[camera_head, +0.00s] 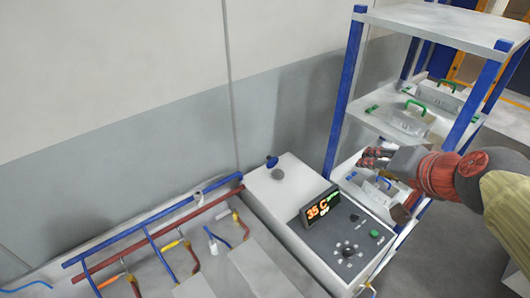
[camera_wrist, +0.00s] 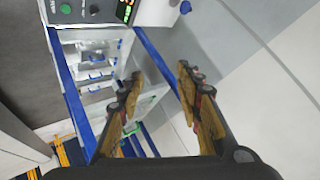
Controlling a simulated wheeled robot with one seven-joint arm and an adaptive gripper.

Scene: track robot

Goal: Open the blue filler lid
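The blue filler lid (camera_head: 271,161) is a small blue cap at the back of the white machine's top, with a grey round piece (camera_head: 278,173) just in front of it. Whether the lid is raised or closed is too small to tell. A blue piece that looks like the lid shows at the top edge of the wrist view (camera_wrist: 185,7). My gripper (camera_head: 372,158) is well to the right of the lid, by the shelf rack, not touching it. In the wrist view my gripper (camera_wrist: 160,74) has its two fingers apart with nothing between them.
The white machine (camera_head: 262,190) carries a display (camera_head: 320,208) and a button panel (camera_head: 350,240). A rack with blue posts (camera_head: 347,85) and shelves holding cases stands right of it, close to my arm. Red and blue pipes (camera_head: 150,228) lie left. The space above the machine is clear.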

